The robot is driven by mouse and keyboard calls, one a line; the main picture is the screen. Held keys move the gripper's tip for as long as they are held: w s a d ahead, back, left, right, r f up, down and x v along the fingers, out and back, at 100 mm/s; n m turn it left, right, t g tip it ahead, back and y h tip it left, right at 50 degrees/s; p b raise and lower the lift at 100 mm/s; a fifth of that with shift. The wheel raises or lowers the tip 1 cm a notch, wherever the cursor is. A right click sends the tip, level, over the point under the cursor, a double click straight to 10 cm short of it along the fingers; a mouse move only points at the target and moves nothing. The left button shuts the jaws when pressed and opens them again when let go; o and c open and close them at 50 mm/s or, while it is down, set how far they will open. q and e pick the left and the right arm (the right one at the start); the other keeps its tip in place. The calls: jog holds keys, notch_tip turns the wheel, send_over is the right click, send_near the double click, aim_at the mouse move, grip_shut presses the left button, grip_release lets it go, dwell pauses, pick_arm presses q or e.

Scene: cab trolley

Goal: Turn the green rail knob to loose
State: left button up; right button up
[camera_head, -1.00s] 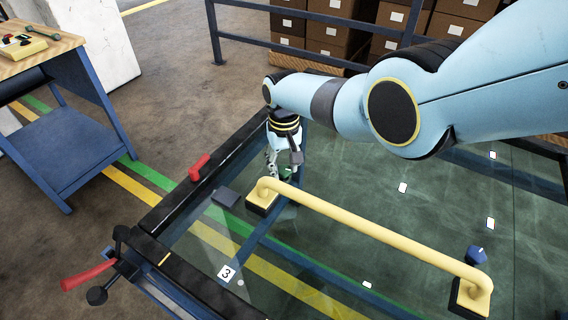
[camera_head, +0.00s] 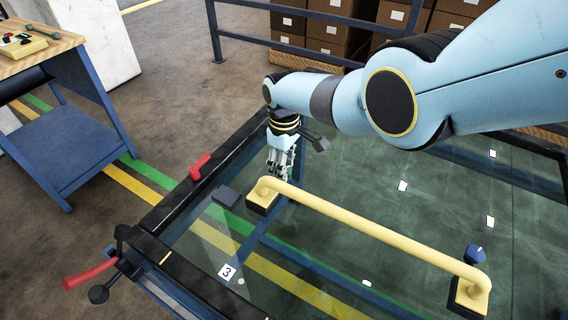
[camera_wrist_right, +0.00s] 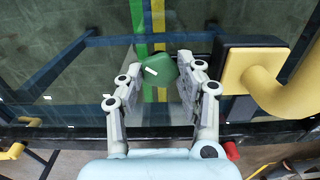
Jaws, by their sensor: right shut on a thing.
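The green rail knob (camera_wrist_right: 160,70) sits between the fingers of my right gripper (camera_wrist_right: 163,75) in the right wrist view. A short white mark on its top lies diagonally. The fingers are closed on the knob's sides. In the head view my right gripper (camera_head: 280,168) points down at the far end of the glass panel, just behind the yellow handle's left foot. The knob is hidden by the gripper there. My left gripper is not in view.
The yellow handle (camera_head: 365,230) runs across the glass close to my right gripper. A blue knob (camera_head: 475,254) is near its right end. Red levers (camera_head: 199,167) (camera_head: 90,274) are on the dark frame at left. A workbench (camera_head: 60,150) stands further left.

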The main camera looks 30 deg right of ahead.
dwell(0.3)
jog(key=o, duration=1.1)
jog(key=shift+o, duration=0.2)
notch_tip(320, 180, up, 12)
dwell(0.4)
